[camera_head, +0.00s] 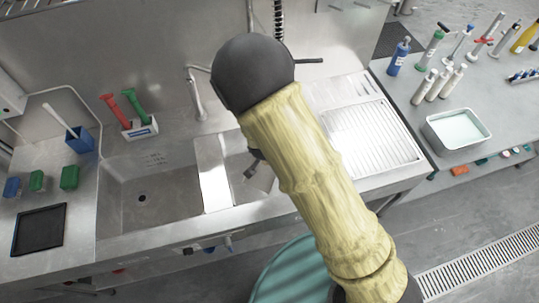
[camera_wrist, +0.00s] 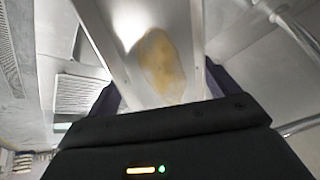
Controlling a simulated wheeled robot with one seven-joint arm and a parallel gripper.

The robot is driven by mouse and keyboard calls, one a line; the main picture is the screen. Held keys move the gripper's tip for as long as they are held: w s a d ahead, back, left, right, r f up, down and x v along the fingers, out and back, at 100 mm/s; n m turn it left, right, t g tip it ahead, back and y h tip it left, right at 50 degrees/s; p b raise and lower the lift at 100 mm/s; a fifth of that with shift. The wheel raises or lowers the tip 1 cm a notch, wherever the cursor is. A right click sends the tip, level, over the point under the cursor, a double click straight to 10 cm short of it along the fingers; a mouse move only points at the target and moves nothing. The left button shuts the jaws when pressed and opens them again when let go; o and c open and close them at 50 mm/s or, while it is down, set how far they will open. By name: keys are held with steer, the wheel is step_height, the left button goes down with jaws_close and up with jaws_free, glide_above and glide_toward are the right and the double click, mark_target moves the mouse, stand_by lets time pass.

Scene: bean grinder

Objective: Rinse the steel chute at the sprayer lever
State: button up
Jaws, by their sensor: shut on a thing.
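In the wrist view the steel chute (camera_wrist: 150,40) is a pale channel with raised sides, with a yellow-brown stain (camera_wrist: 162,65) on its inner face. My gripper (camera_wrist: 158,94) is shut on the chute, with a dark finger at each side. In the head view my arm hides most of the gripper; a dark part of it (camera_head: 253,164) shows over the sink. A coiled sprayer hose (camera_head: 278,18) hangs at the back wall. A dark bar (camera_head: 309,61) sticks out right of my arm and may be the sprayer lever; its base is hidden.
The left sink basin (camera_head: 150,198) is empty. A bent tap (camera_head: 196,92) stands behind the sinks. A ribbed drainboard (camera_head: 375,138) lies right. Red and green brushes (camera_head: 132,104) stand in a holder. The right bench holds bottles and a tray (camera_head: 457,130).

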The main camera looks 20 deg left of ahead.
steer(key=w+f+b, duration=0.1)
steer(key=w, duration=0.7)
steer(key=shift+a+f, duration=0.3)
steer(key=shift+a, duration=0.15)
stand_by(0.3)
steer(key=shift+w+d, duration=0.15)
steer(key=shift+w+d, duration=0.25)
steer(key=shift+w, duration=0.05)
steer(key=shift+s, duration=0.1)
stand_by(0.6)
steer(key=shift+s+a, duration=0.35)
steer(key=shift+a, duration=0.05)
steer(key=shift+w+d, duration=0.1)
steer(key=shift+w, duration=0.05)
stand_by(0.4)
steer(key=shift+w+d, duration=0.3)
steer(key=shift+s+a, duration=0.15)
stand_by(0.5)
